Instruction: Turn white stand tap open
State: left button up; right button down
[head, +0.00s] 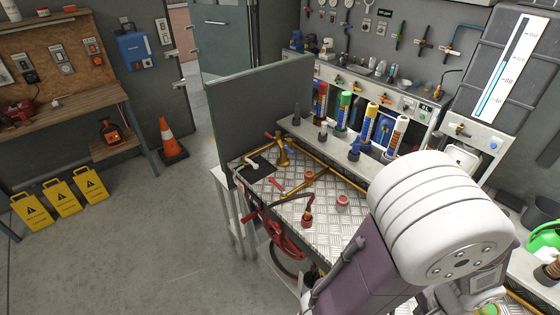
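A row of coloured upright stands is on the ledge behind the metal-plated bench. The white stand (397,136) is at the right end of the row, just above my white and purple arm. It stands beside the yellow stand (370,121), with the green stand (343,110) and red stand (320,102) further left. A small dark fitting shows low on the white stand, near the top of my arm. I cannot make out its tap handle or its position. Neither gripper is in view; only my arm's links show.
The bench (325,215) carries brass pipes, a red tool and hose fittings. A grey partition (265,105) closes its left side. A red hose (285,240) hangs at its front. Yellow floor signs (60,198) and an orange cone (168,140) stand left. The middle floor is clear.

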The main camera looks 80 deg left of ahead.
aim_at(256, 166)
jog(key=u, duration=3.15)
jog(key=i+j, duration=0.25)
jog(key=i, duration=0.3)
jog(key=i+j+u, duration=0.1)
jog(key=i+j, duration=0.15)
jog(key=i, duration=0.25)
jog(key=i+j, duration=0.2)
jog(key=i, duration=0.35)
jog(key=j+u, duration=0.05)
